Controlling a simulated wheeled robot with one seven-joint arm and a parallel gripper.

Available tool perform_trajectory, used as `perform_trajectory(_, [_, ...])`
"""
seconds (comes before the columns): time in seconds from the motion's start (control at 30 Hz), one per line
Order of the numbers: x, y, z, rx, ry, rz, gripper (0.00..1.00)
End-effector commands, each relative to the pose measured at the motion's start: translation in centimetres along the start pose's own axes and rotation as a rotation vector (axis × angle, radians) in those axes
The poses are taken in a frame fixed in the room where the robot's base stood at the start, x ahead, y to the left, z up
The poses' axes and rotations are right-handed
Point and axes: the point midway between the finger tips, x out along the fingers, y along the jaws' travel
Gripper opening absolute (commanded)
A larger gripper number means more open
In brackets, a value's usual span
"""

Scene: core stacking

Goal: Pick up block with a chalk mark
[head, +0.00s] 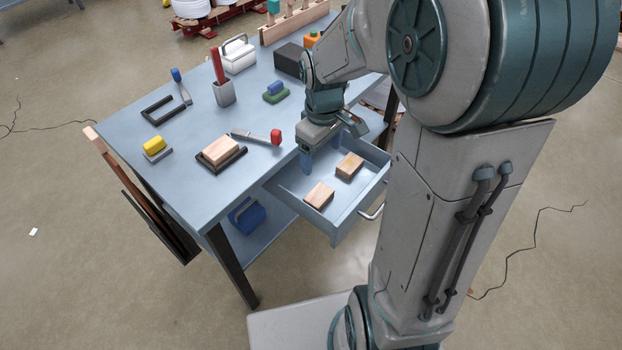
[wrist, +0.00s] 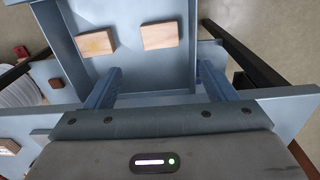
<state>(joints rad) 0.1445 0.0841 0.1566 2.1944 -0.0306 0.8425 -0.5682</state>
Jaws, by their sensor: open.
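Two wooden blocks lie apart in the open drawer: a nearer one (head: 319,196) and a farther one (head: 349,166). In the wrist view they show as a left block (wrist: 96,43) and a right block (wrist: 160,35). A third wooden block (head: 220,150) sits in a black tray (head: 236,163) on the table. I cannot make out a clear chalk mark on any block. My gripper (head: 321,154) is over the drawer's table-side end, pointing down. Its blue fingers are wide apart in the wrist view (wrist: 160,84), with nothing between them and the drawer blocks beyond them.
The drawer (head: 340,228) has raised walls close around the blocks. The blue table (head: 205,187) holds a hammer-like tool (head: 258,138), a yellow-topped brush (head: 154,146), a grey cup (head: 224,94) with a red stick, and a dark box (head: 288,61). A blue container (head: 247,214) is on the lower shelf.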

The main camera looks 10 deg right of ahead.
Motion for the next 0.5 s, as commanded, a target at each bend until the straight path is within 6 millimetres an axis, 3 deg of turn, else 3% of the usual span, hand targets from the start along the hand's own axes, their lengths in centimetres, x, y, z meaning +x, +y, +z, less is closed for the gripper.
perform_trajectory(0.03, [1.7, 0.3, -0.4, -0.022, -0.007, -0.01, 0.78])
perform_trajectory(0.27, [4.4, 0.6, -0.9, -0.065, -0.015, -0.023, 0.78])
perform_trajectory(0.5, [9.1, 0.4, -0.8, -0.065, -0.016, -0.024, 0.78])
